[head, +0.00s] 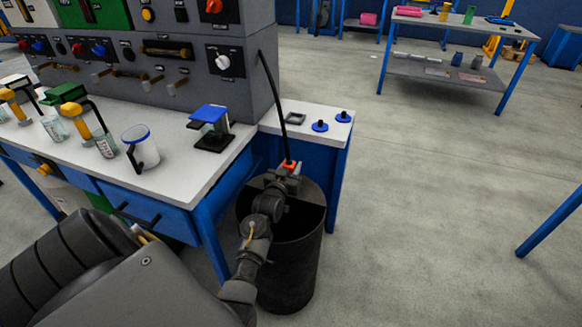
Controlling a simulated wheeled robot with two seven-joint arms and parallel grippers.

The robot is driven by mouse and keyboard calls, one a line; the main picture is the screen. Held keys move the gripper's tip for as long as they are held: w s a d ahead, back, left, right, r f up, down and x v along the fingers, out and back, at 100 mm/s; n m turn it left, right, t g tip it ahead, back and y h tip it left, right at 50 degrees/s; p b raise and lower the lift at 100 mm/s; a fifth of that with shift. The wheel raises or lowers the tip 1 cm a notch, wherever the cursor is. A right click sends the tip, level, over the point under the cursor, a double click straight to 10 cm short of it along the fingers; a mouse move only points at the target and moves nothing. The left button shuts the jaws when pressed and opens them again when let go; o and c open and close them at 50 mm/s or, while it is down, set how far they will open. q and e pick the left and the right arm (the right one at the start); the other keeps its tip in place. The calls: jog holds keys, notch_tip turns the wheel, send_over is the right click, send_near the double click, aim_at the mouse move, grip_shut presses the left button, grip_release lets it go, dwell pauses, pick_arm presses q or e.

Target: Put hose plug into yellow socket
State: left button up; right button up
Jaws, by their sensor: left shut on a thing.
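A black hose (272,95) comes out of the right side of the grey panel and hangs down in a curve. Its lower end has a small orange-red plug (289,165). My left gripper (291,169) is shut on this plug, above the dark round bin and beside the blue side cabinet. The fingers are small in the picture and partly cover the plug. I cannot make out a yellow socket for certain. My right gripper is not in view.
The dark bin (291,280) stands on the floor under my left forearm. The white side counter (298,129) holds a dark square tray (294,118) and two blue pieces (320,126). The grey panel (245,85) rises behind the workbench. Open floor lies to the right.

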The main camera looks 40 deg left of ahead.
pick_arm(q)
jog(key=shift+f, duration=0.4)
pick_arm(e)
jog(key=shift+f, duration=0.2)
pick_arm(q)
jog(key=o, duration=1.1)
jog(key=v, duration=0.7)
jog(key=shift+s+d, duration=0.1)
jog(key=shift+s, duration=0.15)
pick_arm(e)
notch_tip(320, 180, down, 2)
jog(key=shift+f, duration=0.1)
